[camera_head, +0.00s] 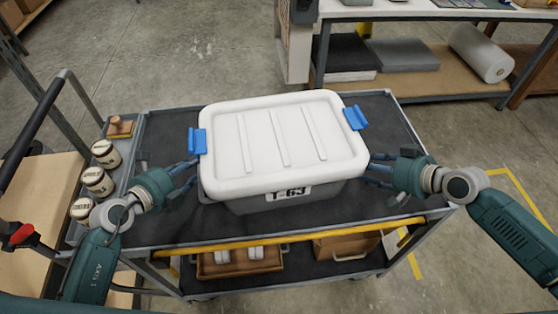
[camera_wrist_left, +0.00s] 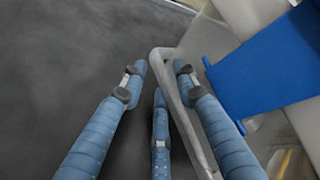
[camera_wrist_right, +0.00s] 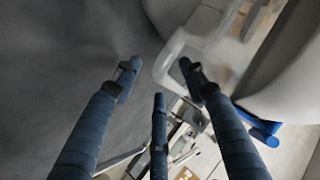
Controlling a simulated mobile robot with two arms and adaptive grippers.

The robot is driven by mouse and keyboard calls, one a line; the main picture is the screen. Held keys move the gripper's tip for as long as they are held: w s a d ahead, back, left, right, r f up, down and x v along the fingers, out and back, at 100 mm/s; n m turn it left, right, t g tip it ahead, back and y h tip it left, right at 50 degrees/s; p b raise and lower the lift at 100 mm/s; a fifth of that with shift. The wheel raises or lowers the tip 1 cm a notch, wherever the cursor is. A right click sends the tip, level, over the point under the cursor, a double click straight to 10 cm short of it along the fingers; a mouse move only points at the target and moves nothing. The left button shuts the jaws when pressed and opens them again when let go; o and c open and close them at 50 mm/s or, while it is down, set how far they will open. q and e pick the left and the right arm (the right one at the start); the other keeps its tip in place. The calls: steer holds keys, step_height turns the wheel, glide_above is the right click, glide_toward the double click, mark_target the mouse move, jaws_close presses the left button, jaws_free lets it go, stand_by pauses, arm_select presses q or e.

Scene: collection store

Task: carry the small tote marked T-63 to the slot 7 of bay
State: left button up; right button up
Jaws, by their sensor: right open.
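The tote marked T-63 (camera_head: 280,150) has a grey body, a white lid and blue side latches; its label faces me. It sits on the dark top deck of a cart. My left gripper (camera_head: 190,172) is at its left side; in the left wrist view its fingers (camera_wrist_left: 160,70) are apart, with a pale handle loop (camera_wrist_left: 170,95) running between them. My right gripper (camera_head: 372,168) is open at the right side; in the right wrist view its fingers (camera_wrist_right: 160,66) are spread near the right handle loop (camera_wrist_right: 172,55). Slot 7 is not seen.
Several labelled jars (camera_head: 97,181) and a wooden-handled stamp (camera_head: 120,127) stand on the cart's left side. The lower shelf holds a wooden tray (camera_head: 212,269) and a brown box (camera_head: 345,246). A bench (camera_head: 425,14) with a white roll (camera_head: 481,53) is behind. Floor is clear at right and back left.

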arm_select(q)
steer(key=shift+w+d+f, duration=0.2)
steer(key=shift+w+d, duration=0.05)
steer(key=shift+w, duration=0.2)
arm_select(e)
steer(key=shift+w+a+f, duration=0.3)
arm_select(q)
steer(key=c, duration=0.7)
arm_select(e)
steer(key=c, duration=0.7)
arm_select(q)
jaws_close()
arm_select(e)
jaws_close()
